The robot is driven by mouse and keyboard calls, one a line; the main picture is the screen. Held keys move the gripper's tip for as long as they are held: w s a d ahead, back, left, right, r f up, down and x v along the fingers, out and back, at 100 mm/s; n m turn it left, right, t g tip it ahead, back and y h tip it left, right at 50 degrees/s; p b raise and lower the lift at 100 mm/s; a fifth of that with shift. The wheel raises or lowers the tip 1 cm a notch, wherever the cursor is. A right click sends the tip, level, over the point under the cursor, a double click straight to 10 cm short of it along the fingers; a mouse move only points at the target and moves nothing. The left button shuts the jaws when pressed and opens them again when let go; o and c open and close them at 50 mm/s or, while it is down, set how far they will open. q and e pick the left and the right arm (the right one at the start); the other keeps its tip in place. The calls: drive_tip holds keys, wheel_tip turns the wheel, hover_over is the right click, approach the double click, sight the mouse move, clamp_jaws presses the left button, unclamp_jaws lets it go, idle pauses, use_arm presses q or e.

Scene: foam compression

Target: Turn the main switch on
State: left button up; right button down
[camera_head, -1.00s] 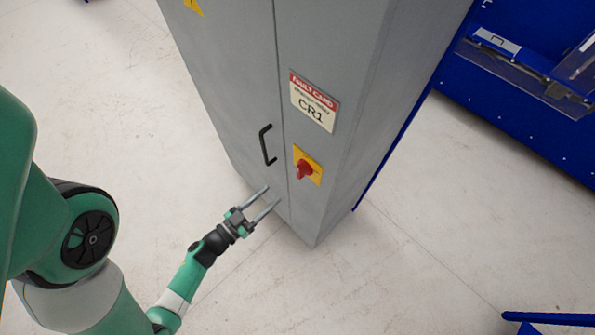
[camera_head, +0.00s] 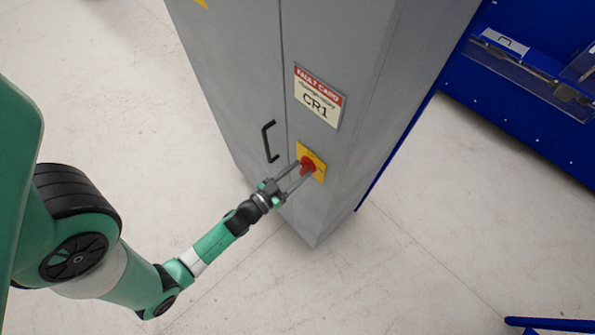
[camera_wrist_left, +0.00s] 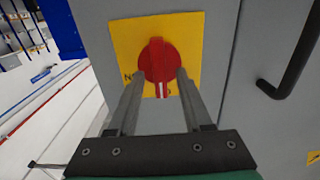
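The main switch is a red rotary knob (camera_head: 307,165) on a yellow plate (camera_head: 317,157) on the front of a grey cabinet. In the left wrist view the red knob (camera_wrist_left: 158,62) sits on its yellow plate (camera_wrist_left: 190,28), its grip bar in line with the gap between my fingers. My left gripper (camera_head: 294,174) is open, its fingertips at the knob. In the left wrist view the left gripper (camera_wrist_left: 157,78) has one finger on each side of the knob's lower part. I cannot tell whether the fingers touch it. My right gripper is not in view.
The grey cabinet (camera_head: 240,100) has a black door handle (camera_head: 269,141) left of the switch and a fault card (camera_head: 318,97) above it. A blue machine (camera_head: 520,100) stands at the right.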

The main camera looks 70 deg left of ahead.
use_arm(q)
clamp_jaws()
drive_tip(key=shift+m, duration=0.3)
drive_tip(key=m+b, duration=0.1)
drive_tip(key=m, duration=0.3)
drive_tip(key=shift+d+f+b, duration=0.15)
drive_tip(key=shift+b, duration=0.2)
drive_tip(key=m+b, duration=0.1)
drive_tip(key=m, duration=0.3)
drive_tip(key=shift+w+d+m+b, duration=0.1)
drive_tip(key=shift+m+b, duration=0.2)
drive_tip(key=shift+m, duration=0.1)
drive_tip(key=m+b, duration=0.1)
drive_tip(key=m, duration=0.3)
drive_tip(key=shift+d+f, duration=0.1)
drive_tip(key=shift+f, duration=0.05)
drive_tip(key=shift+f+m+b, duration=0.1)
drive_tip(key=shift+m+b, duration=0.5)
drive_tip(key=shift+m, duration=1.6)
